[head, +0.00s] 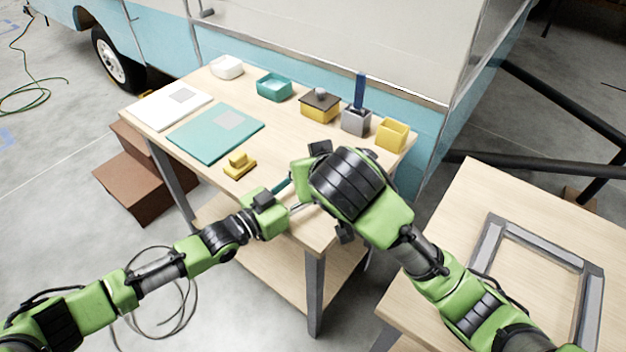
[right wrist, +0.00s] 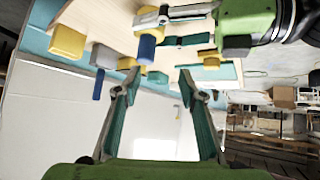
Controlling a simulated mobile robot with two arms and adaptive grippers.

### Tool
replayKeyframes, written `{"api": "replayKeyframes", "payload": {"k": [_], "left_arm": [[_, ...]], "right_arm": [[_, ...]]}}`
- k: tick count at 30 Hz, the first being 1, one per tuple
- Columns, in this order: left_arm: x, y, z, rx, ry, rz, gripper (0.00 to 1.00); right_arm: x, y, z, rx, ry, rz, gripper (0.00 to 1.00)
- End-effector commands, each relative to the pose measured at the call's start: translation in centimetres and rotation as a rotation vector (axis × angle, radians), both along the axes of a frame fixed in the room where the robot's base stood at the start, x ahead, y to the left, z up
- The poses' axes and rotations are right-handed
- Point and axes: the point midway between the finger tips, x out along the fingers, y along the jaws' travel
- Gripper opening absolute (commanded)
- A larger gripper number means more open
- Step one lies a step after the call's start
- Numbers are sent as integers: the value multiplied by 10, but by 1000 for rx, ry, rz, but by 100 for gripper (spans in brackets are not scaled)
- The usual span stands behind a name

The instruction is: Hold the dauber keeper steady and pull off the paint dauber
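A blue cylinder, which looks like the paint dauber (right wrist: 147,49), shows in the right wrist view below a small pale grey piece, which looks like the dauber keeper (right wrist: 149,20). My left gripper (head: 296,198) reaches in from the left above the table. Its fingers are apart with the grey piece between their tips, and they seem to grip it. My right gripper (right wrist: 159,72) is open and empty, with the blue cylinder just beyond its fingertips, apart from it. In the head view my right arm hides the grey piece and the blue cylinder.
On the wooden table (head: 205,180) stand a grey cup (head: 356,121) with a blue stick, a yellow cup (head: 392,134), a dark-lidded yellow box (head: 320,108), a teal box (head: 273,87), pads and a yellow block (head: 240,166). A second table (head: 450,225) with a grey frame stands right.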

Motion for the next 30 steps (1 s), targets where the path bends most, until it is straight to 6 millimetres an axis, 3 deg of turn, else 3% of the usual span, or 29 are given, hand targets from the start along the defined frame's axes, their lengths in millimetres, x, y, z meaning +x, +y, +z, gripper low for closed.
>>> {"api": "replayKeyframes", "payload": {"k": [5, 10, 21, 25, 30], "left_arm": [[0, 0, 1, -1, -1, 0, 13], [0, 0, 0, -1, -1, 0, 13], [0, 0, 0, 0, 0, 0, 13], [0, 0, 0, 0, 0, 0, 13], [0, 0, 0, 0, 0, 0, 13]], "right_arm": [[27, 15, -9, -142, 85, 127, 38], [48, 6, -14, -238, 218, 182, 38], [56, -18, 8, -171, 522, 134, 38], [56, -21, 16, -145, 565, 120, 38], [57, -21, 10, -137, 581, 115, 38]]}}
